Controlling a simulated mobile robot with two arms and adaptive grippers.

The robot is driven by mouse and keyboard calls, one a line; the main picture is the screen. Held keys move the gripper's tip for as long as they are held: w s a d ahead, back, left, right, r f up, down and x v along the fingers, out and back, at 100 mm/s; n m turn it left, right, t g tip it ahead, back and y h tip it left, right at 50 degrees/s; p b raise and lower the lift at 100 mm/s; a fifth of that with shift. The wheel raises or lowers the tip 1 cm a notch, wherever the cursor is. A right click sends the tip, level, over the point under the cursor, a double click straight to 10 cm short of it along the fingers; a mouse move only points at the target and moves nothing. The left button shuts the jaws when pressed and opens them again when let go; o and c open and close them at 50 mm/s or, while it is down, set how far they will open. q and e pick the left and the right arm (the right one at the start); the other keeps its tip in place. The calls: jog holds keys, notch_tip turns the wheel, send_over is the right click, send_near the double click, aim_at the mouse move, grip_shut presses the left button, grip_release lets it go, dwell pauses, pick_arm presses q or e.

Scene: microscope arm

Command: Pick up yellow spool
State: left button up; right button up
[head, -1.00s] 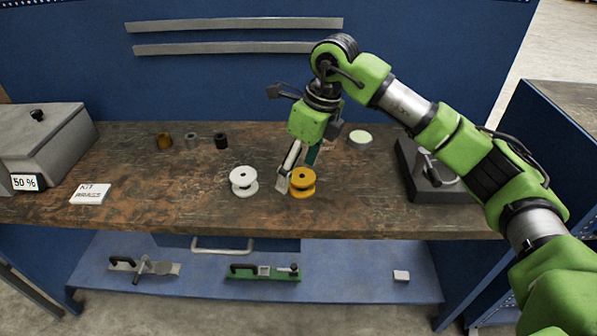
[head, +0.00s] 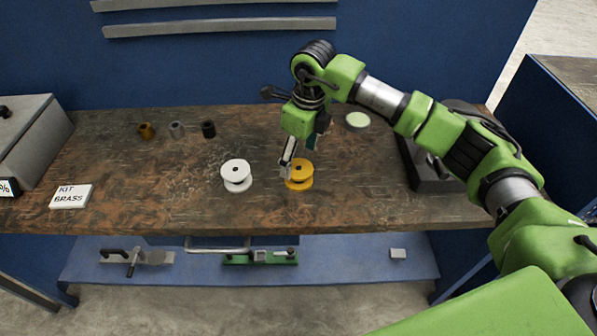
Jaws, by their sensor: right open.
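The yellow spool (head: 299,176) stands upright on the worn wooden bench, right of a white spool (head: 236,174). My right gripper (head: 293,160) reaches down from above, open, with its fingertips at the yellow spool's back left side. One finger is seen against the spool's left edge; the other is partly hidden behind the spool. I cannot tell whether the fingers touch it. My left gripper is out of view.
Small brown, grey and black cylinders (head: 177,130) stand at the back left. A card reading KIT BRASS (head: 71,196) lies near a grey box (head: 30,140). A pale green disc (head: 357,120) lies behind the spool. A dark fixture (head: 425,165) stands on the right.

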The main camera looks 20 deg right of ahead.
aim_at(299, 168)
notch_tip(299, 168, down, 4)
jog(key=shift+w+f+p, duration=0.1)
jog(key=shift+f+p, duration=0.05)
jog(key=shift+p, duration=0.85)
jog(key=shift+w+f, duration=0.1)
jog(key=shift+f, duration=0.35)
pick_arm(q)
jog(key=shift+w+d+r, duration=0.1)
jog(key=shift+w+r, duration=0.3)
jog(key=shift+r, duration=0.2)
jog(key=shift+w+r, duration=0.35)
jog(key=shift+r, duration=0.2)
pick_arm(e)
jog(key=c, duration=1.2)
